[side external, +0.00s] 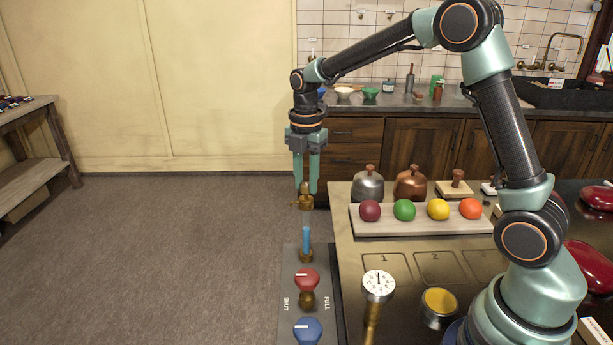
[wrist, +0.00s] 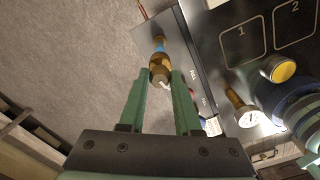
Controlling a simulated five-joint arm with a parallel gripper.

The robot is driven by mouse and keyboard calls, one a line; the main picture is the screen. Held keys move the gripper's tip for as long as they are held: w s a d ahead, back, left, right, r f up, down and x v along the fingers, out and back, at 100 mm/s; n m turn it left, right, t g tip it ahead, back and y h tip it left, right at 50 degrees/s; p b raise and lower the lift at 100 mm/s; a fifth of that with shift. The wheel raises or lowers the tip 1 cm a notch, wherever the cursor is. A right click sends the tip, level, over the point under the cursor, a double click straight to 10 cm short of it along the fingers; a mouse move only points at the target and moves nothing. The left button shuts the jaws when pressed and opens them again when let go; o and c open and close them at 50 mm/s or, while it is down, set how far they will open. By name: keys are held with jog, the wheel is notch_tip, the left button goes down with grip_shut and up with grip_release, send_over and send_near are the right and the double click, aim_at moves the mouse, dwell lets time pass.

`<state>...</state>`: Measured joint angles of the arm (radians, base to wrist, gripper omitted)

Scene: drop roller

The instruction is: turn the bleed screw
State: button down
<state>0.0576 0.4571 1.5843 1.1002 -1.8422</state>
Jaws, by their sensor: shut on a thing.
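The brass bleed screw (side external: 306,187) stands at the top of a brass fitting (side external: 306,203) with a small side spout. My gripper (side external: 305,186) points straight down, with its two green fingers shut on the screw from either side. In the wrist view the screw's hexagonal brass head (wrist: 164,76) sits between the fingertips (wrist: 161,80). Below the fitting is a blue upright piece (side external: 306,238) on a brass base (side external: 306,256). The fingers partly hide the screw's sides.
A grey panel marked SHUT and FULL carries a red knob (side external: 307,279) and a blue knob (side external: 308,330). A dial gauge (side external: 379,285) and a yellow-topped button (side external: 439,303) are on the table to the right. Coloured balls lie on a board (side external: 420,227) behind. Floor at left is clear.

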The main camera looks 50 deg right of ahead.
aim_at(307, 183)
jog(key=shift+r+n, duration=0.1)
jog(key=shift+n, duration=0.8)
jog(key=c, duration=0.6)
grip_release()
notch_tip(307, 183, up, 12)
jog(key=shift+s, duration=0.1)
